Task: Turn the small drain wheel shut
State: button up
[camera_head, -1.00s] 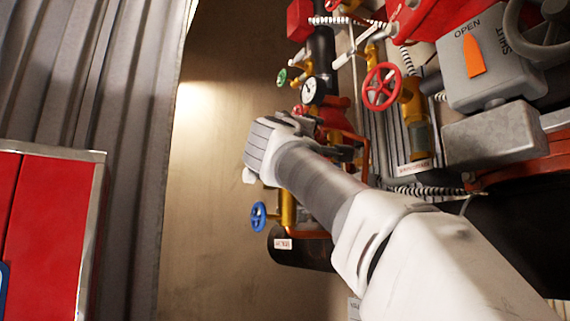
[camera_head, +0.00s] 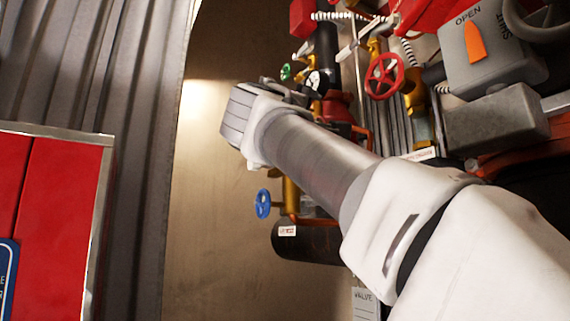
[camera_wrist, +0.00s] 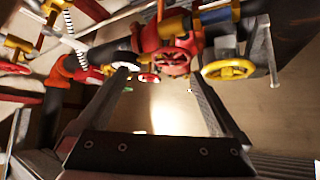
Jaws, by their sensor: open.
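I cannot tell for certain which small wheel is the drain wheel. In the head view, a small blue wheel (camera_head: 263,204) sits on a yellow valve, low on the pipework and left of a label too small to read. A small green wheel (camera_head: 286,71) and a larger red spoked wheel (camera_head: 384,76) are higher up. In the wrist view, my gripper (camera_wrist: 164,80) is open and empty. A red wheel (camera_wrist: 172,62) lies beyond the fingertips, with a yellow wheel (camera_wrist: 229,69) to its right. My wrist hides most of the gripper in the head view.
A grey box marked OPEN and SHUT with an orange pointer (camera_head: 475,42) is at the upper right. A red cabinet (camera_head: 60,215) stands at the left beside grey corrugated sheeting (camera_head: 145,120). The tan wall (camera_head: 205,230) left of the blue wheel is clear.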

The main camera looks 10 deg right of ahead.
jog(key=s+a, duration=0.3)
jog(key=s, duration=0.3)
jog(key=shift+s, duration=0.15)
jog(key=shift+a, duration=0.1)
jog(key=shift+c, duration=0.3)
